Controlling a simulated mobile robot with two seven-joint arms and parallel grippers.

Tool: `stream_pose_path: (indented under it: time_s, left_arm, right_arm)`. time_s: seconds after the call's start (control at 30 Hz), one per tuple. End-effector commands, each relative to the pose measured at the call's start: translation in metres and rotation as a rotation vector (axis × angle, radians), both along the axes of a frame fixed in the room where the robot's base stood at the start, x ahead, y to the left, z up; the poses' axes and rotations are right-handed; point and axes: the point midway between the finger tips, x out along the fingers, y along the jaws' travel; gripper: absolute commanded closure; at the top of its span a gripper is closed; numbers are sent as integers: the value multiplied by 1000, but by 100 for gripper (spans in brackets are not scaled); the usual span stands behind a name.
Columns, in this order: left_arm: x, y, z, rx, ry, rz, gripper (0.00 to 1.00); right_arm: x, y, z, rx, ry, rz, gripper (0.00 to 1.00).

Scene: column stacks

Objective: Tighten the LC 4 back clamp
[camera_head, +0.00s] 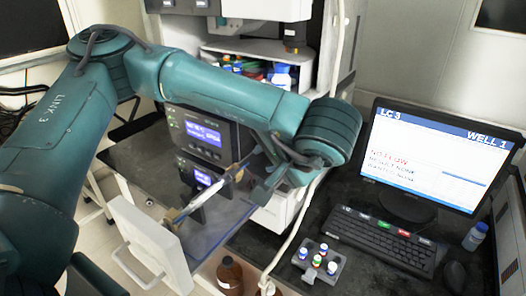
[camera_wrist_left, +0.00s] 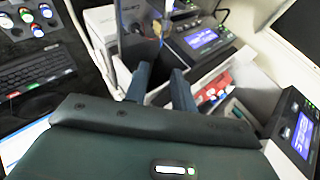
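The teal left arm comes in from the left, and its hand end is mostly hidden behind the wrist in the head view. In the left wrist view my left gripper (camera_wrist_left: 160,80) shows two dark blue fingers with a gap between them. It is open, with nothing seen between the fingers. A silver column (camera_head: 212,193) with tan ends lies tilted in front of the stacked instruments, left of the hand. I cannot make out an LC 4 label, or tell which part is its back clamp. My right gripper is not in view.
Instrument modules with lit blue displays (camera_head: 203,134) stand behind the column. A white open door (camera_head: 150,245) and a clear panel are in front. A monitor (camera_head: 437,157) reads LC 3, WELL 1, NO FLOW. A keyboard (camera_head: 382,243), vial rack (camera_head: 319,264) and brown bottle (camera_head: 230,276) are near.

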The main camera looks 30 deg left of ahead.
Motion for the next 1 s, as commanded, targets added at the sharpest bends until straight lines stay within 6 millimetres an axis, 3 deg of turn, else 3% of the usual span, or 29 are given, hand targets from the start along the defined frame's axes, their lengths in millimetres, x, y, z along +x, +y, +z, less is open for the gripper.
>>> stream_pose_path:
  time_s: [0.23, 0.7, 1.0]
  left_arm:
    - [7, 12, -12, 2, 3, 5, 74]
    - [46, 70, -70, 5, 1, 6, 74]
    - [56, 82, -85, 3, 0, 2, 74]
  right_arm:
    - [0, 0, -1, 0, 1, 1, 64]
    - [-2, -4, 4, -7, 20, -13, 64]
    - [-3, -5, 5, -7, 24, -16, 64]
